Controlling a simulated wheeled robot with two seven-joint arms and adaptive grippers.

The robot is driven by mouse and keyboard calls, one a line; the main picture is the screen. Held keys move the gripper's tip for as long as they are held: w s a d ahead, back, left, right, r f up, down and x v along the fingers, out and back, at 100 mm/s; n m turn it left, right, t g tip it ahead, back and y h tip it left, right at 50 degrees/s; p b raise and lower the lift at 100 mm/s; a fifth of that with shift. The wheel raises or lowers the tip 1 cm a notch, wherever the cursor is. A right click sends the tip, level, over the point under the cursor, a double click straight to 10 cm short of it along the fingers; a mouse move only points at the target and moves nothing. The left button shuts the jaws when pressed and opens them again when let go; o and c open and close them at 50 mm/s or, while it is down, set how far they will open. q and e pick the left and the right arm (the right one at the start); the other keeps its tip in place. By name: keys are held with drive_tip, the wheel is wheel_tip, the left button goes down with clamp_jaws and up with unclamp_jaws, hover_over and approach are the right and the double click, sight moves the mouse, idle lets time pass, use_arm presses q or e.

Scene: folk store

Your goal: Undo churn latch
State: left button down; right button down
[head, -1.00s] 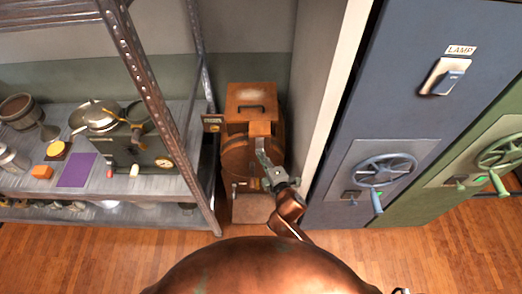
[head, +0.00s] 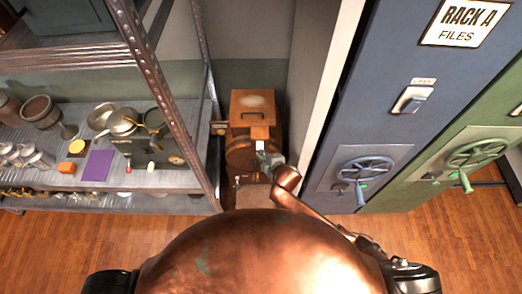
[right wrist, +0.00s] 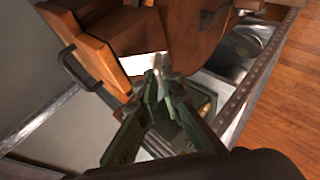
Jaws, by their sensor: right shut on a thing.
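The wooden churn (head: 240,150) stands in the gap between the shelf and the blue cabinet. Its lid (head: 240,101) has a dark handle, which also shows in the right wrist view (right wrist: 78,68). My right gripper (head: 266,157) is at the churn's front right, just below a bright block under the lid. In the right wrist view, the green fingers (right wrist: 157,82) close together on a small grey metal piece, which seems to be the latch (right wrist: 159,64). The fingers hide most of it. My left gripper is not in view.
A metal shelf (head: 210,185) with pans, cups and a purple mat (head: 97,166) stands close on the left. The blue cabinet (head: 385,110) with a handwheel (head: 363,172) stands close on the right. Wooden floor (head: 70,240) lies open in front of the shelf.

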drive_tip(key=shift+w+r+m+g+p, duration=0.2)
drive_tip(key=shift+r+m+g+p, duration=0.1)
drive_tip(key=shift+r+g+p, duration=0.6)
drive_tip(key=shift+w+r+m+g+p, duration=0.25)
drive_tip(key=shift+r+g+p, duration=0.45)
drive_tip(key=shift+g, duration=0.4)
drive_tip(key=c, duration=2.1)
unclamp_jaws()
drive_tip(key=shift+a+f+g+h, duration=0.1)
drive_tip(key=shift+g+h, duration=0.2)
drive_tip(key=shift+s, duration=0.1)
drive_tip(key=v, duration=1.2)
